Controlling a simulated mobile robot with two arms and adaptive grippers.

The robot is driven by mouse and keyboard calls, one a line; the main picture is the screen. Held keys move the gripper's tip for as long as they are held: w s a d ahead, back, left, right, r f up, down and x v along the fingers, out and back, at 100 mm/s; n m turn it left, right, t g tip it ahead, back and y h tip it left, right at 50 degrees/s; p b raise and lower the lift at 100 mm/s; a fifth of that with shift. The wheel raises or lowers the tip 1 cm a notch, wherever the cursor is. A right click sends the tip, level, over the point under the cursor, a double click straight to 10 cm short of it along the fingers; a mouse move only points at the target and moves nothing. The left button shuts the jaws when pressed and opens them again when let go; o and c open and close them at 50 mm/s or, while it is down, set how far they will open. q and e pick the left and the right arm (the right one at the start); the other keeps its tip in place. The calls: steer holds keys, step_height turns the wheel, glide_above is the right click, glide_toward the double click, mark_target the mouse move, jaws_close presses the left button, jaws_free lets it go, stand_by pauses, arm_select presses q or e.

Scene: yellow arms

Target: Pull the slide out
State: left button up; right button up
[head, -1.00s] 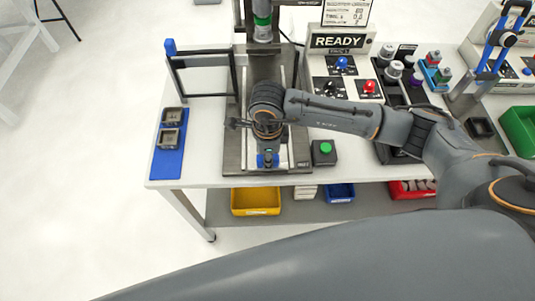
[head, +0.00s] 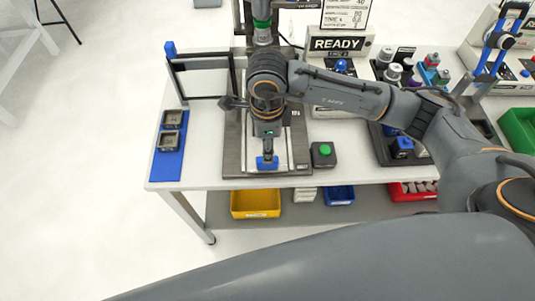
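The press fixture's base (head: 234,158) stands at the front of the table, with pale rails running along it. The slide's blue handle (head: 267,163) shows at its front edge. My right arm reaches in from the right, and my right gripper (head: 268,139) points down over the fixture, just behind the handle in the picture. The arm covers the middle of the fixture, hiding most of the slide. The fingers are small and dark, so I cannot tell whether they are open or touch the handle. My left gripper is out of view.
An open framed guard door (head: 203,62) with a blue knob stands left of the fixture. A blue mat (head: 158,165) holds two grey square parts. A green-button box (head: 324,154) sits close on the right. A READY panel (head: 338,43) stands behind.

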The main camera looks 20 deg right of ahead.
step_height(320, 180, up, 4)
stand_by(0.4)
